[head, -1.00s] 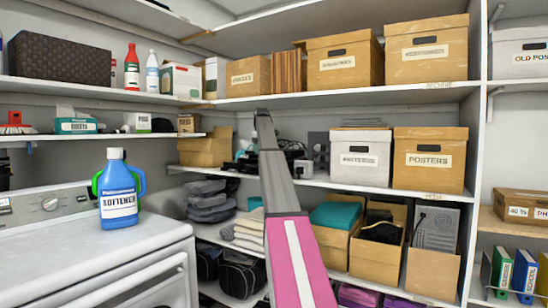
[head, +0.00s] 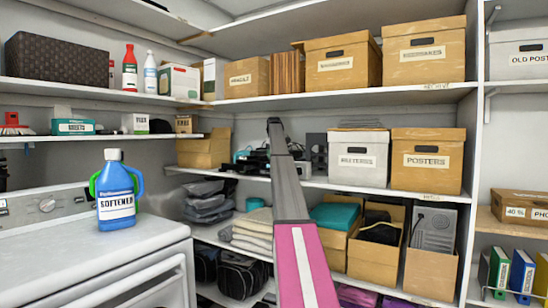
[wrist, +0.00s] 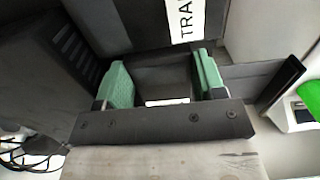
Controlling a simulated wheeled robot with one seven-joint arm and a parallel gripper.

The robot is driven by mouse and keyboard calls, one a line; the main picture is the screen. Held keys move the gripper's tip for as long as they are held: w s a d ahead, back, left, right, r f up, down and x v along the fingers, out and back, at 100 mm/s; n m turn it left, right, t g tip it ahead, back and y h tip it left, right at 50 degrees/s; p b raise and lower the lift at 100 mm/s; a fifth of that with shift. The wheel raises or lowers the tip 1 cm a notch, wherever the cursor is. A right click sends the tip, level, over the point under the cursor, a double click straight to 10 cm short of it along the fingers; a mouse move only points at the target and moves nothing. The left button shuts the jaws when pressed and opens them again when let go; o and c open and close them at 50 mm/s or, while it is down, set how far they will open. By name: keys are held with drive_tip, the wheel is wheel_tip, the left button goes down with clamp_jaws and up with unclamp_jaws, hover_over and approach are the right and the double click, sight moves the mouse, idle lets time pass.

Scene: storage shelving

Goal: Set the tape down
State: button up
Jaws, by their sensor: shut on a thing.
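My gripper (wrist: 162,77) shows in the wrist view, its two green pads apart with a dark grey piece (wrist: 155,76) between them. I take this piece to be the tape, but its shape is mostly hidden. In the head view my arm reaches to the middle shelf, and its far end (head: 274,126) is in front of the dark items left of the white box. The tape cannot be made out in the head view.
A white box (head: 358,163) and a posters box (head: 428,165) stand right of my arm on the middle shelf (head: 330,184). Dark equipment (head: 252,162) crowds the shelf around my arm. A softener bottle (head: 115,195) stands on the washer (head: 75,250) at left.

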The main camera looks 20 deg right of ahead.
drive_tip(key=shift+f, duration=0.25)
drive_tip(key=shift+f, duration=0.15)
drive_tip(key=o, duration=1)
drive_tip(key=shift+r, duration=3.9)
